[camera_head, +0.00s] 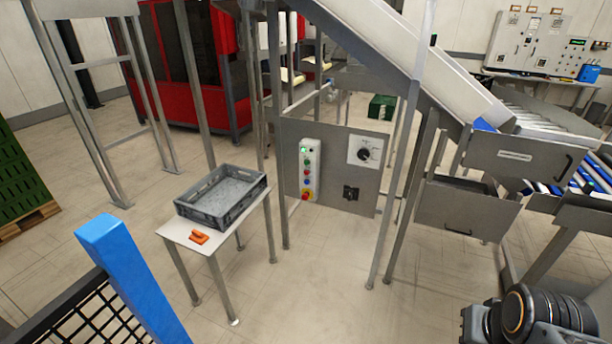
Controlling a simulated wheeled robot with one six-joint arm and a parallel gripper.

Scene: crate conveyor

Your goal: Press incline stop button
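A grey control panel (330,195) stands under the sloping conveyor (405,50), near the middle of the view. A white upright button box (318,160) is mounted on its left part. The box carries several small coloured buttons in a column, with green, red and blue among them. A larger red knob on a yellow base (307,196) sits at the bottom. The labels are too small to read, so I cannot tell which button is the incline stop. My gripper is not in view; a dark part of what looks like my arm shows at the lower right.
A small table (187,234) with a grey crate (246,207) and an orange object (199,237) stands left of the panel. A blue post with black mesh (135,265) is at the lower left. Metal legs (401,190) stand right of the panel. Floor before the panel is clear.

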